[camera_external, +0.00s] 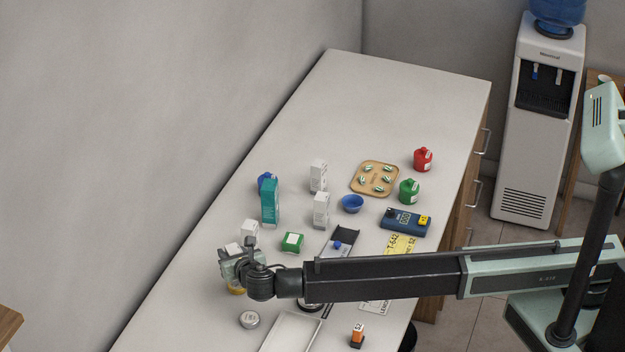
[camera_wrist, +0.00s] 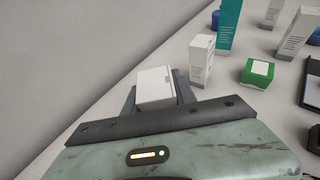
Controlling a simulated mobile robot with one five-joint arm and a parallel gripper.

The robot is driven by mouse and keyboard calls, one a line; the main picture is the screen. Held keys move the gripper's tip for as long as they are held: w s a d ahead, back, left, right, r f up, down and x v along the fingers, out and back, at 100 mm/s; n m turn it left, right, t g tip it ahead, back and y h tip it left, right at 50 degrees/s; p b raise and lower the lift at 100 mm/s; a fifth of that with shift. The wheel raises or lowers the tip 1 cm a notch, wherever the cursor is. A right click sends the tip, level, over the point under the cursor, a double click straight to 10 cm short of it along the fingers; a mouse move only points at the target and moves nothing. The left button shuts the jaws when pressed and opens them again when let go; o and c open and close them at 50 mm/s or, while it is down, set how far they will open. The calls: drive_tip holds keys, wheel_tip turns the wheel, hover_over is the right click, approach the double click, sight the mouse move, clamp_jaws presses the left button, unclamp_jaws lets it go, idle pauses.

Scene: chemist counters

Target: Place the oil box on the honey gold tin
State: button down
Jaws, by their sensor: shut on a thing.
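My gripper (camera_wrist: 155,92) is shut on a small white box (camera_wrist: 155,85), taken to be the oil box; no label is readable on it. Its top also shows between my fingers in the external view (camera_external: 233,248). The honey gold tin (camera_external: 236,290) shows as a yellow-gold edge just below my gripper in the external view, mostly hidden by it. The tin does not show in the wrist view. I cannot tell whether the box touches the tin.
Another white box (camera_wrist: 202,60) stands close behind the held box, with a green box (camera_wrist: 257,72) to its right. A tall teal box (camera_external: 270,202) stands farther back. A silver tin (camera_external: 249,319) and a white tray (camera_external: 291,332) lie nearer the front. The counter's far end is clear.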

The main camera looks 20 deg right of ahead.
wheel_tip(320, 180, down, 2)
drive_tip(key=shift+f+b, duration=0.1)
drive_tip(key=shift+b, duration=0.3)
drive_tip(key=shift+r, duration=0.3)
drive_tip(key=shift+f, duration=0.2)
drive_tip(key=c, duration=1)
unclamp_jaws()
drive_tip(key=shift+r, duration=0.1)
drive_tip(key=shift+s+r+p, duration=0.1)
drive_tip(key=shift+r+p, duration=0.2)
drive_tip(key=shift+p, duration=0.15)
drive_tip(key=shift+p+v, duration=2.1)
drive_tip(key=shift+v, duration=3.75)
